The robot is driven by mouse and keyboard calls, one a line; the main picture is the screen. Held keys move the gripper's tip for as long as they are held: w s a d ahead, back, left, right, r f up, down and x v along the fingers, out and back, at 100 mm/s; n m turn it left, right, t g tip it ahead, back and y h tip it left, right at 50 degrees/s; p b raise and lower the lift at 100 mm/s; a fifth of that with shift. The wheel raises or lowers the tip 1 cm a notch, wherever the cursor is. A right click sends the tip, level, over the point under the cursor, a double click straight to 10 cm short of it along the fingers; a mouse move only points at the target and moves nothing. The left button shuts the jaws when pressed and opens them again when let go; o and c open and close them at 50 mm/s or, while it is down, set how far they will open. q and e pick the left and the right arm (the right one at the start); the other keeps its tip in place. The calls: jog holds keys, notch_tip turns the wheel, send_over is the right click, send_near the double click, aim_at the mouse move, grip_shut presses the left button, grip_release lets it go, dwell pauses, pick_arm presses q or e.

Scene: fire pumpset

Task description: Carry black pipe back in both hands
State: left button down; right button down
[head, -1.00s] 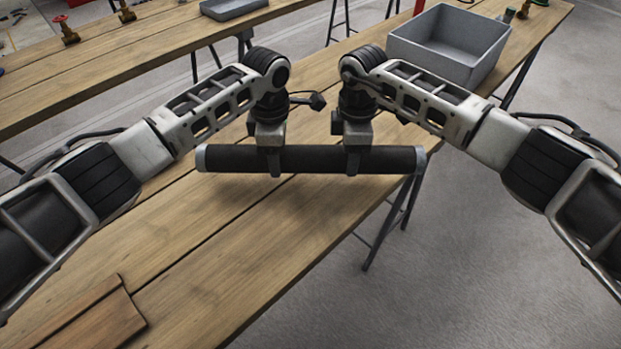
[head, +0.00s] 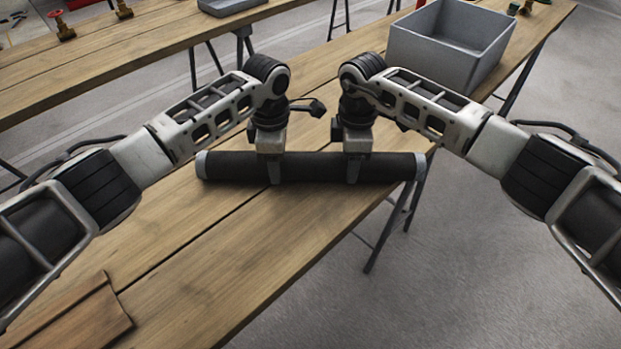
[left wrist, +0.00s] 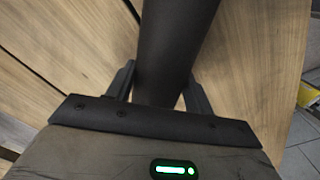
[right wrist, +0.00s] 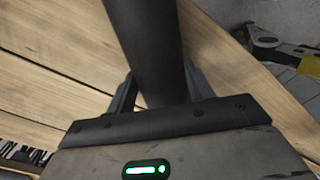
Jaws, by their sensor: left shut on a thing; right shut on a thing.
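The black pipe (head: 314,166) with pale grey ends lies crosswise in the head view, above the wooden table. My left gripper (head: 274,172) is shut around it left of its middle. My right gripper (head: 353,170) is shut around it right of its middle. The pipe also shows between the fingers in the left wrist view (left wrist: 170,50) and in the right wrist view (right wrist: 150,50). Its right end reaches past the table's right edge. I cannot tell exactly how high it is above the table.
The wooden table (head: 200,255) runs from near left to far right. A grey open bin (head: 445,52) stands at its far end. A brown wooden board (head: 75,320) lies at the near left. A second table (head: 110,75) stands behind. Grey floor (head: 480,260) is clear on the right.

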pick_arm(q)
jog(key=c, duration=0.6)
grip_release()
jog(key=shift+s, duration=0.1)
pick_arm(e)
jog(key=c, duration=0.6)
grip_release()
pick_arm(q)
jog(key=shift+r, duration=0.1)
pick_arm(e)
jog(key=shift+r, duration=0.35)
pick_arm(q)
notch_tip(320, 180, up, 12)
jog(key=shift+f, duration=0.1)
pick_arm(e)
notch_tip(320, 180, up, 11)
jog(key=shift+r, duration=0.2)
